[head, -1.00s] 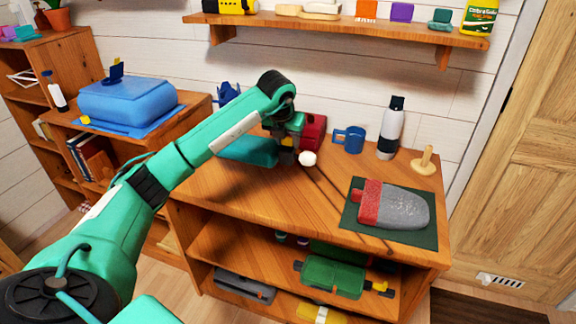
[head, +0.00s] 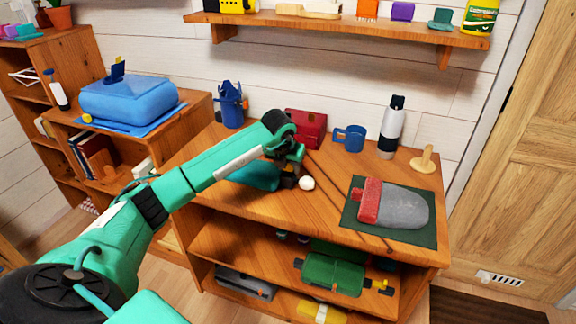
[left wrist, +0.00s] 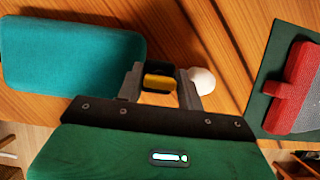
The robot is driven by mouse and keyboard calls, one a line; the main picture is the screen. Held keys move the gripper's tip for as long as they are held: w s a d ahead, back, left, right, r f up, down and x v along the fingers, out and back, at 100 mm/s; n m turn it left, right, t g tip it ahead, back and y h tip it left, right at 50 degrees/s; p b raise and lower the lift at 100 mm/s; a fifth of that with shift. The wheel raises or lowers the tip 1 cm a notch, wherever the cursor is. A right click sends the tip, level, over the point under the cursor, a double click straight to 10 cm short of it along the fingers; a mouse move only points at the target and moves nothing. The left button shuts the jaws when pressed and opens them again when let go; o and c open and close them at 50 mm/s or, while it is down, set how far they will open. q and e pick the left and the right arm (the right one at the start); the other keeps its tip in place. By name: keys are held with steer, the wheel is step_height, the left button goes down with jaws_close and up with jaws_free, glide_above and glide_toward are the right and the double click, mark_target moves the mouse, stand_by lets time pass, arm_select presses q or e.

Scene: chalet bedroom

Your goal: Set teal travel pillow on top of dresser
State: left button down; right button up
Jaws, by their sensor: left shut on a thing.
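The teal travel pillow (head: 254,176) is a rounded teal block, partly behind my arm in the head view. It also shows at the left of the left wrist view (left wrist: 75,55). My left gripper (head: 291,179) is shut on a dark piece with yellow (left wrist: 158,82) beside the block, which appears to belong to the pillow. A white ball (head: 307,183) sits just past the fingers and seems part of it too. The pillow is over the front left of the dresser top (head: 225,205), close above or touching it; I cannot tell which. My right gripper is not in view.
At the dresser's back stand a blue turreted cup (head: 231,105), red box (head: 307,126), blue mug (head: 350,138) and bottle (head: 392,128). A grey and red item (head: 400,207) lies on a dark green mat (head: 425,240) at right. Thin rods cross the middle.

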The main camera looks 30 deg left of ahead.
arm_select(q)
steer(key=c, duration=1.2)
jaws_free()
steer(key=o, duration=0.3)
steer(key=v, duration=0.4)
steer(key=shift+r, duration=0.1)
steer(key=v, duration=0.8)
steer(key=shift+b, duration=0.4)
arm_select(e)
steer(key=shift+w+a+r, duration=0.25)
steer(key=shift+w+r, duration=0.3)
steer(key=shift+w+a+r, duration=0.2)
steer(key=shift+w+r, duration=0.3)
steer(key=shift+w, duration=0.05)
arm_select(q)
steer(key=shift+d, duration=0.1)
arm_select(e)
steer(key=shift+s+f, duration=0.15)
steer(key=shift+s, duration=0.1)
